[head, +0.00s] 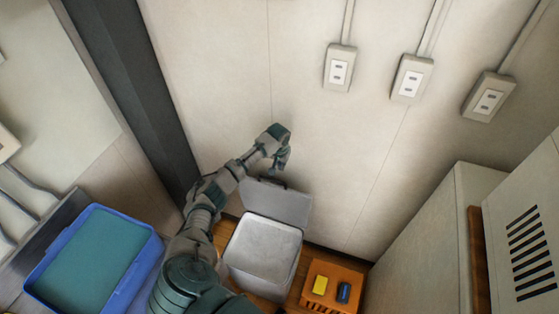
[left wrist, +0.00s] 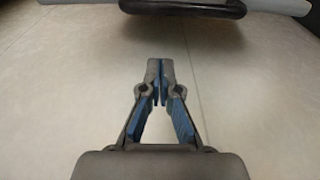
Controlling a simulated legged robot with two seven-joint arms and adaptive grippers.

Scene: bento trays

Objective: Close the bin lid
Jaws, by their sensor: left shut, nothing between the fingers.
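The pale grey bin (head: 262,262) stands on the floor against the wall in the head view. Its grey lid (head: 277,203) is open, standing up at the bin's back side near the wall. A dark handle sits on the lid's upper edge and shows in the left wrist view (left wrist: 185,8) at the top. My left gripper (head: 282,165) is just above the lid's upper edge, close to the wall. In the left wrist view my left gripper (left wrist: 157,72) is shut with nothing between its fingertips, apart from the handle. My right gripper is out of view.
An orange crate (head: 337,270) with a yellow block (head: 320,284) and a dark blue one (head: 343,293) stands right of the bin. A blue tray (head: 45,262) lies at the lower left. A dark post (head: 130,80) and wall sockets (head: 340,68) are behind. A white cabinet (head: 425,240) stands right.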

